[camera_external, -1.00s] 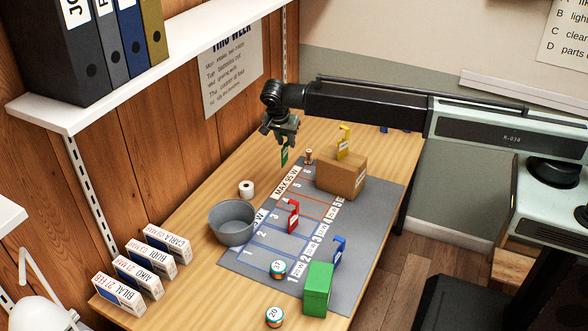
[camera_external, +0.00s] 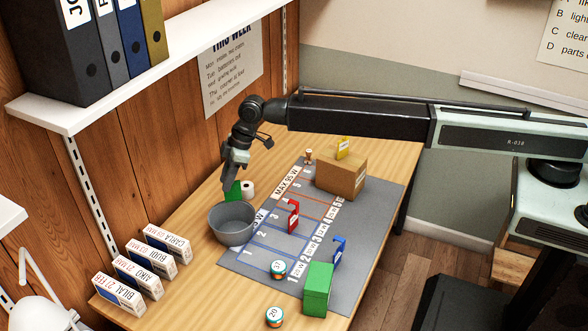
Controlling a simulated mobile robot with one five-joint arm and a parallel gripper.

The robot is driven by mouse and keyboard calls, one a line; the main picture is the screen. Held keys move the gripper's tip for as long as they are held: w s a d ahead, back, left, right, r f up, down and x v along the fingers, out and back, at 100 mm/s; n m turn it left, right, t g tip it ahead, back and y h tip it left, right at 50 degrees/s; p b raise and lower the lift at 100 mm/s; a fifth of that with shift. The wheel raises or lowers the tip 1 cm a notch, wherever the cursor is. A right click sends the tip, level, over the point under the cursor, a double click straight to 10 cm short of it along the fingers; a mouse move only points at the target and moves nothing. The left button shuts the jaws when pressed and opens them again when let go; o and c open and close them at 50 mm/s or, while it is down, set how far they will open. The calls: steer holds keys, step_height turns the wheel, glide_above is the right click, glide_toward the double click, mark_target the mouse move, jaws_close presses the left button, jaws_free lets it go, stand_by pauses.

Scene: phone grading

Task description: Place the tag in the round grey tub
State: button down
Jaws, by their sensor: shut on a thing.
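My gripper (camera_external: 232,180) is shut on a green tag (camera_external: 233,192), which hangs below the fingers. The tag is just above and behind the far rim of the round grey tub (camera_external: 232,226). Whether it overlaps the tub's opening is hard to tell from this view. The tub stands on the wooden table at the left edge of the grey mat, and the part of its inside that shows looks empty.
A white roll (camera_external: 248,188) stands close behind the tub. A brown box (camera_external: 342,179) and a green box (camera_external: 317,288) stand on the mat (camera_external: 365,215). Labelled cartons (camera_external: 120,294) line the table's left side. A shelf (camera_external: 150,70) with binders overhangs at upper left.

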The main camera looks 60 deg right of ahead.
mark_target(239, 181)
steer(key=s+a, duration=0.2)
steer(key=a, duration=0.2)
steer(key=f+b, duration=1)
steer(key=shift+w+f, duration=0.2)
steer(key=shift+f, duration=0.05)
steer(key=shift+r, duration=0.3)
steer(key=shift+f, duration=0.2)
steer(key=c, duration=1.1)
jaws_free()
steer(key=shift+r, duration=0.1)
steer(key=p+v, duration=1.1)
steer(key=v, duration=0.1)
steer(key=shift+r, duration=0.2)
steer(key=shift+d+f, duration=0.1)
steer(key=shift+f, duration=0.05)
